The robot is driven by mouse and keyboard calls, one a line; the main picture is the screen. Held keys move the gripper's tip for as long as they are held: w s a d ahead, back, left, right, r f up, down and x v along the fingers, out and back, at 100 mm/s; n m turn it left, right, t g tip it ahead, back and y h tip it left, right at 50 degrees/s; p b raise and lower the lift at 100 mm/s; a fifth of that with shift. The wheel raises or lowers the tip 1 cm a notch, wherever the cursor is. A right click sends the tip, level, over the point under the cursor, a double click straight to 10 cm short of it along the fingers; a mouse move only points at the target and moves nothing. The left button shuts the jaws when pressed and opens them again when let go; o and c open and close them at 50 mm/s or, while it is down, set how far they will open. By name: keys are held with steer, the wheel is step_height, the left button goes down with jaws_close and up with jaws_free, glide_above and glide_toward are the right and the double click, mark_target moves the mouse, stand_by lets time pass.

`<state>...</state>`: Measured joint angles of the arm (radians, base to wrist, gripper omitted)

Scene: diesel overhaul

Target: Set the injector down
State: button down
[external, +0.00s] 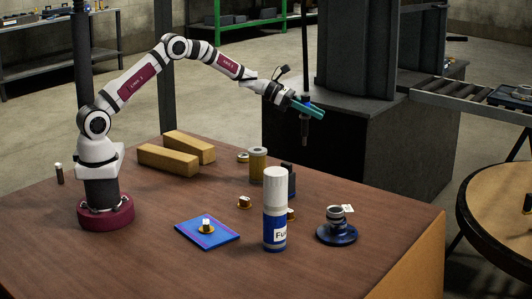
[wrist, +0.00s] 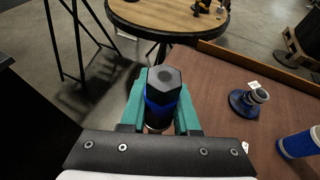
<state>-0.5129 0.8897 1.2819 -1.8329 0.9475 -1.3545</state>
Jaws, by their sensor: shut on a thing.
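My gripper (external: 307,107) has its teal fingers shut on the injector (external: 306,127), a dark upright part with a blue band. The injector is held in the air beyond the table's far edge in the external view, with its lower end pointing down. In the wrist view the injector's dark hex top (wrist: 163,84) sits between the two teal fingers of my gripper (wrist: 161,112). Its lower part is mostly hidden there. A blue round-based stand (external: 336,230) with a metal ring on top is on the table, also in the wrist view (wrist: 246,103).
On the wooden table (external: 130,265) stand a white-and-blue bottle (external: 275,215), a yellow filter-like cylinder (external: 258,164), two wooden blocks (external: 168,158) and a blue mat (external: 190,231) bearing a small brass part. A large dark block (external: 400,140) stands behind. The front left of the tabletop is clear.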

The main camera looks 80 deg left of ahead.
step_height(320, 180, down, 12)
stand_by(0.3)
steer(key=shift+f, duration=0.1)
steer(key=c, duration=0.6)
jaws_free()
steer(key=shift+f, duration=0.1)
steer(key=shift+c, duration=0.2)
